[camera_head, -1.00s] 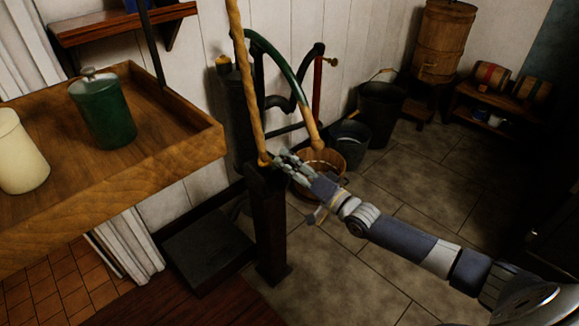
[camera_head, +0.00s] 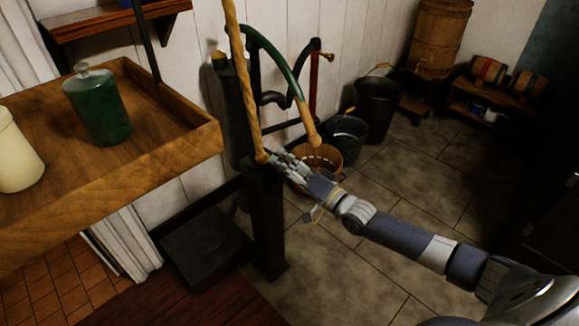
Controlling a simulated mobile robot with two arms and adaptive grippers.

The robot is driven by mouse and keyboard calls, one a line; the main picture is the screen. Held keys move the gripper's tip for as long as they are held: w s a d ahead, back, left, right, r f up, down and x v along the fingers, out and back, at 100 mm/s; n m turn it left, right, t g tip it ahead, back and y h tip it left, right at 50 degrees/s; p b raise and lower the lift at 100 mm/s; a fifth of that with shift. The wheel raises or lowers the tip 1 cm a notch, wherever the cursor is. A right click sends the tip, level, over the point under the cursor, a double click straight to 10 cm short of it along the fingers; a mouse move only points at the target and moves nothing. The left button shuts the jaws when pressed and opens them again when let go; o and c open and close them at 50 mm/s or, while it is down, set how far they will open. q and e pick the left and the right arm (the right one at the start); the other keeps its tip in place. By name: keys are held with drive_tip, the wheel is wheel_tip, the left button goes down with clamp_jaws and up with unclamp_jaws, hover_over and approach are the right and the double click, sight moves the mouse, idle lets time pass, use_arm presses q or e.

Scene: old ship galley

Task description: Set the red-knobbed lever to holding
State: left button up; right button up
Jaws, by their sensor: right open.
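No lever with a clearly red knob can be made out. A red upright (camera_head: 314,85) with a small brass-coloured end stands by the wall behind the pump. A curved green lever (camera_head: 277,62) with a wooden grip arches down beside it. A long tan rod (camera_head: 246,95) rises from the top of a dark post (camera_head: 268,225). My right gripper (camera_head: 276,160) is open, just right of the rod's foot at the post top. Whether it touches either is unclear, and its fingers hide part of the post top. My left gripper is out of view.
A wooden bucket (camera_head: 325,156) and dark buckets (camera_head: 376,108) stand behind my right gripper. The tiled floor (camera_head: 375,265) is mostly open at right.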

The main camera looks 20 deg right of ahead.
drive_tip(key=v, duration=1.2)
